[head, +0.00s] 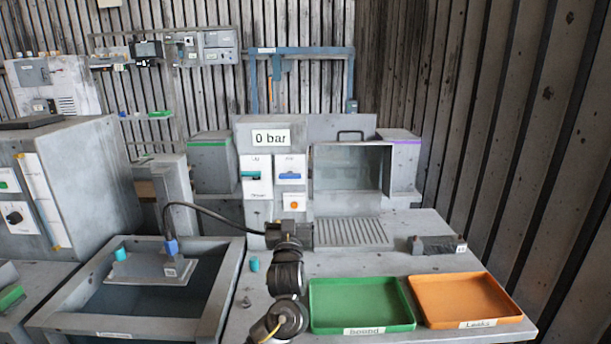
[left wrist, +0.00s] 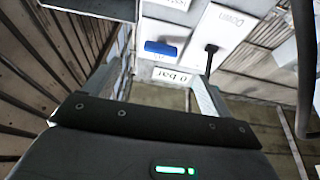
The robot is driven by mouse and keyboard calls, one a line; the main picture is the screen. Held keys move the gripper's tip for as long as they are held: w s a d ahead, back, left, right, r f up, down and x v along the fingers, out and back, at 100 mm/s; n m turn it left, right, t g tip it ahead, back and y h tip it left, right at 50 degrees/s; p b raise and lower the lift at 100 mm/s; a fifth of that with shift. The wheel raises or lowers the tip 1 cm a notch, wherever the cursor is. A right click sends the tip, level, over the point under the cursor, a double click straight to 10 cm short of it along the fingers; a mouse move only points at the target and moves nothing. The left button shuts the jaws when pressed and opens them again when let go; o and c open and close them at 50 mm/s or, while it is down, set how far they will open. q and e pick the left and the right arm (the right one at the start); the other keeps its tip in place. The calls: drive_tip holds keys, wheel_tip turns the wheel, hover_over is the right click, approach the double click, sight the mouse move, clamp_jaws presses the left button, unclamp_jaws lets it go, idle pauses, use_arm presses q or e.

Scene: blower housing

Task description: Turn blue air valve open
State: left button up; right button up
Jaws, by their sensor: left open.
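The blue valve handle (head: 291,176) lies level on a white plate of the grey housing, right of a similar plate with a teal handle (head: 251,175). A "0 bar" display (head: 271,137) sits above both. In the left wrist view the blue handle (left wrist: 161,48) shows beyond the fingers, in the gap between them and clear of both. My left gripper (head: 289,236) is below the valve plates in the head view, its fingers hard to make out there. In the left wrist view the left gripper (left wrist: 155,85) is open and empty. My right gripper is not in view.
An orange button (head: 294,202) sits just below the blue handle. A green tray (head: 360,322) and an orange tray (head: 466,322) lie at the front right. A dark cable (head: 215,212) arcs left of my gripper. A clear-fronted chamber (head: 347,165) stands right of the valves.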

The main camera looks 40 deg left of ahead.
sight(290, 178)
use_arm(q)
drive_tip(key=p+x, duration=0.1)
drive_tip(key=x, duration=0.2)
drive_tip(key=p+x, duration=0.1)
drive_tip(key=x, duration=0.2)
drive_tip(key=r+x, duration=0.1)
drive_tip(key=x, duration=0.2)
drive_tip(key=shift+a+r+p, duration=0.15)
drive_tip(key=shift+r+p, duration=0.05)
drive_tip(key=shift+p, duration=0.2)
drive_tip(key=shift+w+a+r, duration=0.1)
drive_tip(key=shift+w+a, duration=0.2)
drive_tip(key=shift+w, duration=0.1)
drive_tip(key=shift+a, duration=0.1)
drive_tip(key=c, duration=1)
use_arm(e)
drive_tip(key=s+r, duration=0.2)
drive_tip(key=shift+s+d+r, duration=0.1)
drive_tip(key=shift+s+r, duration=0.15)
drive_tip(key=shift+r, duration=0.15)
